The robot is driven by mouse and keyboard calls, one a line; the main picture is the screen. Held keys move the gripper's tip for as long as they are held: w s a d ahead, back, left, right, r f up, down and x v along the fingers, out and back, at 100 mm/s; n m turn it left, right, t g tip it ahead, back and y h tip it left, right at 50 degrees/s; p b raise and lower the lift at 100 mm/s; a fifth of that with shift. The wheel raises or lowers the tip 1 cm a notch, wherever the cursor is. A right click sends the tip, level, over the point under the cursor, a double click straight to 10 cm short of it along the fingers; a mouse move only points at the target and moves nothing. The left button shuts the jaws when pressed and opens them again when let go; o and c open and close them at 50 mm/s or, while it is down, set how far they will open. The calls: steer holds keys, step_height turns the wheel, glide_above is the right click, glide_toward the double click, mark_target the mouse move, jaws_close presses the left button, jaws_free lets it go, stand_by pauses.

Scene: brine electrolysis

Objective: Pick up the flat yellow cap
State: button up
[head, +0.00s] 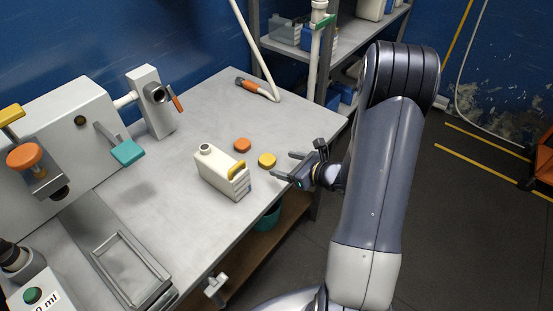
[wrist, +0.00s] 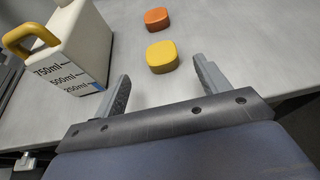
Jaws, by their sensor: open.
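The flat yellow cap (head: 267,160) lies on the grey table near its right edge, and it also shows in the wrist view (wrist: 162,57). My gripper (head: 286,165) is open and empty, just right of the yellow cap in the head view. In the wrist view the two fingers (wrist: 160,80) are spread apart, and the cap lies beyond their tips, roughly between their lines. I cannot tell how high the fingers are above the table.
An orange cap (head: 242,145) lies behind the yellow one. A white jug (head: 215,172) with a yellow handle and volume marks stands open to the left. A machine with a teal lever (head: 127,152) stands at the far left. The table's back (head: 215,95) is mostly clear.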

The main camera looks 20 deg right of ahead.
mark_target(269, 160)
steer(key=x, duration=0.8)
steer(key=shift+p, duration=0.4)
steer(key=c, duration=1)
